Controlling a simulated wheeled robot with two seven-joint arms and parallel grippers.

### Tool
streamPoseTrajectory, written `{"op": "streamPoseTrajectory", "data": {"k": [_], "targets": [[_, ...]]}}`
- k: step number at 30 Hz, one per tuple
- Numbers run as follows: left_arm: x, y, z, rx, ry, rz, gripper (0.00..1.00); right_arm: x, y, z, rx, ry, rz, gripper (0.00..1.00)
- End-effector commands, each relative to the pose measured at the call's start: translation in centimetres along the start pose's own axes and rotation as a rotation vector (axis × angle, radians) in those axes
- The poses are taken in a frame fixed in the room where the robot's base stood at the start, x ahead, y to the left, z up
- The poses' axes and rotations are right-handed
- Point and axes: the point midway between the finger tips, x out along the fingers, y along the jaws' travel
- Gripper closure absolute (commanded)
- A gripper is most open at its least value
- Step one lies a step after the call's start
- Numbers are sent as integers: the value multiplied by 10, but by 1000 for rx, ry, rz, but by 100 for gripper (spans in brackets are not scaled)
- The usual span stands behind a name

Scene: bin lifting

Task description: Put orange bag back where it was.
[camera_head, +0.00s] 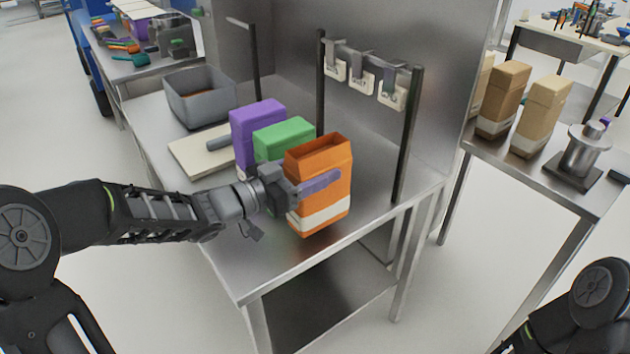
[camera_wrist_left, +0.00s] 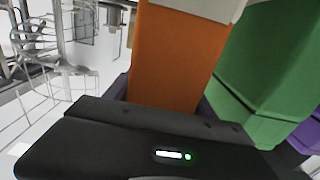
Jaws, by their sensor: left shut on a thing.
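The orange bag (camera_head: 333,170) is upright with an open top and a pale band near its bottom, at the front right part of the steel table (camera_head: 262,268). My left gripper (camera_head: 318,184) is shut on the orange bag, with a purple finger across its front side. Whether the bag's base touches the table is hard to tell. In the left wrist view the orange bag (camera_wrist_left: 170,60) fills the middle, between the fingers. My right gripper is out of view; only part of my right arm shows at the lower right.
A green bag (camera_head: 283,136) and a purple bag (camera_head: 257,122) stand close behind the orange bag. A grey bin (camera_head: 199,98) and a pale board (camera_head: 190,160) lie further left. A black-posted rack (camera_head: 408,135) with hanging clips stands right. Tan bags (camera_head: 543,115) stand on another table.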

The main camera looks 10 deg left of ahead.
Motion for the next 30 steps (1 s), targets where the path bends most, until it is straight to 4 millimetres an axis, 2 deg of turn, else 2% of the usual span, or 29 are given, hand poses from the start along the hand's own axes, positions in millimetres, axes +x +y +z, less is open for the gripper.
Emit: {"op": "streamPoseTrajectory", "data": {"k": [7,20,21,28,30], "targets": [[0,0,31,-3,1,-1,93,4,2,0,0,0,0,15],[0,0,37,0,2,0,93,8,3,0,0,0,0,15],[0,0,37,-1,-1,-1,34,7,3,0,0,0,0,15],[0,0,37,-2,-1,-1,15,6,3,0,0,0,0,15],[0,0,37,-2,-1,-1,15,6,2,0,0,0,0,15]]}}
